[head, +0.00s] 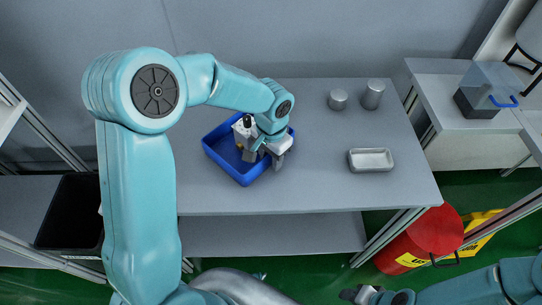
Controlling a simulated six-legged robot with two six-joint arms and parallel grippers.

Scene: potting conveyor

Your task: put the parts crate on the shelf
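The blue parts crate (222,166) is a shallow open tray on the grey table, left of its middle. My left gripper (264,159) is over the crate's right part, pointing down. Its grey fingers are at or just inside the crate, and the arm hides the right end. I cannot tell whether they touch the rim or hold anything. A small yellow piece and some pale and dark parts show inside the crate. A grey shelf (270,236) lies below the tabletop. My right gripper (355,294) is low at the bottom right, away from the table; its fingers are too small to read.
Two metal cylinders (373,95) and a metal tray (371,160) stand on the table's right side. A clear bin with a blue handle (488,88) is on the right bench. A red drum (425,236) stands below right, and a black bin (72,216) at left. The shelf's visible part is clear.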

